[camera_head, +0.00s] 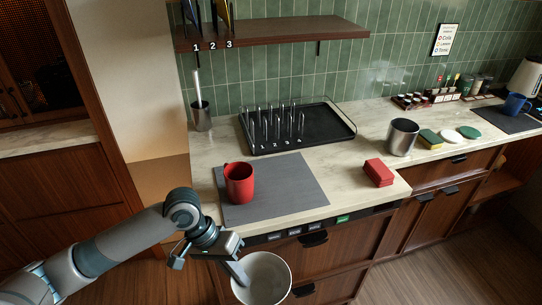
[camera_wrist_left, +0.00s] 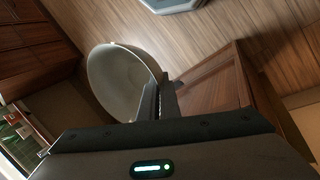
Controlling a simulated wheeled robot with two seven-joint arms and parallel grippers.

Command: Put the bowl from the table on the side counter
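The white bowl (camera_head: 264,280) hangs in the air in front of the main counter's drawers, below the counter top. My left gripper (camera_head: 240,274) is shut on its near-left rim. In the left wrist view the bowl (camera_wrist_left: 112,80) is tilted, with its rim between the closed fingers (camera_wrist_left: 160,98). A pale stone side counter (camera_head: 45,138) shows at the far left, beyond a wall end. The main counter (camera_head: 345,195) runs along the green tiled wall. My right gripper is not in view.
A red mug (camera_head: 239,183) stands on a grey mat (camera_head: 295,185). A black drying rack (camera_head: 330,130), a metal canister (camera_head: 403,137) and red blocks (camera_head: 378,172) occupy the main counter. The visible left counter surface is bare. A wall end (camera_head: 120,75) stands between the counters.

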